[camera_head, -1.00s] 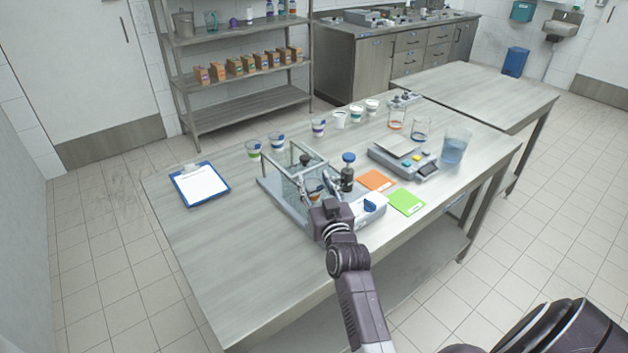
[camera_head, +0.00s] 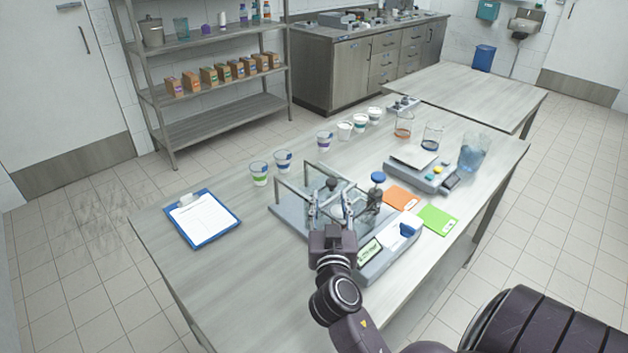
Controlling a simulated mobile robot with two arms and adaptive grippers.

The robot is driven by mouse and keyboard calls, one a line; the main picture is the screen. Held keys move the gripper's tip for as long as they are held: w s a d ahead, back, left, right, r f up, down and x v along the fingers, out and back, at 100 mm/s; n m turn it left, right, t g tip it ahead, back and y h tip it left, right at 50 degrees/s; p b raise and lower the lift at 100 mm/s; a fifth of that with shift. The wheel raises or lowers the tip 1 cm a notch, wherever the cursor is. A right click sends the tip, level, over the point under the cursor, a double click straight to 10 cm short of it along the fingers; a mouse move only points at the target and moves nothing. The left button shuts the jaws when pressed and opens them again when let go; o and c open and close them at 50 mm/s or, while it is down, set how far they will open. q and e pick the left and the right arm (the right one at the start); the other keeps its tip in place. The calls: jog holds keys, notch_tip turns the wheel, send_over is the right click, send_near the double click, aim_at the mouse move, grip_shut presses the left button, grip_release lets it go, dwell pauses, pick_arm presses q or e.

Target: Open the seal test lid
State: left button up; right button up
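The seal tester (camera_head: 285,215) stands on the near table, a grey base carrying a thin metal frame (camera_head: 297,197) with clear panels. I cannot tell its lid apart from the frame, nor whether it is raised. A white control box (camera_head: 372,265) with a small display and a blue part on top adjoins the base at the front right. My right gripper (camera_head: 333,207) is at the front of the frame, its fingers apart; contact is unclear. It hides part of the tester's inside. My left gripper is out of view.
A clipboard (camera_head: 203,218) lies left. Several cups (camera_head: 283,161) line the back of the table. The table's front left is clear.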

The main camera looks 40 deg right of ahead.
aim_at(332, 185)
jog(key=shift+w+d, duration=0.15)
jog(key=shift+w, duration=0.05)
jog(key=shift+d+r+p, duration=0.2)
jog(key=shift+r+p, duration=0.1)
jog(key=shift+p, duration=0.05)
jog(key=shift+w+d+r+p, duration=0.2)
jog(key=shift+w+d+p, duration=0.1)
jog(key=shift+d, duration=0.15)
jog(key=shift+w+d+r+p, duration=0.15)
jog(key=shift+w+d+p, duration=0.1)
jog(key=shift+d, duration=0.2)
jog(key=x, duration=0.2)
jog(key=p+x, duration=0.1)
jog(key=shift+w+d+f, duration=0.1)
jog(key=shift+w+f, duration=0.2)
jog(key=shift+w, duration=0.15)
jog(key=shift+w+d, duration=0.15)
jog(key=shift+d, duration=0.15)
jog(key=c, duration=0.8)
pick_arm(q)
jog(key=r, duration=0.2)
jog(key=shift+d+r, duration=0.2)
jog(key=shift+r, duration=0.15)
pick_arm(e)
grip_shut()
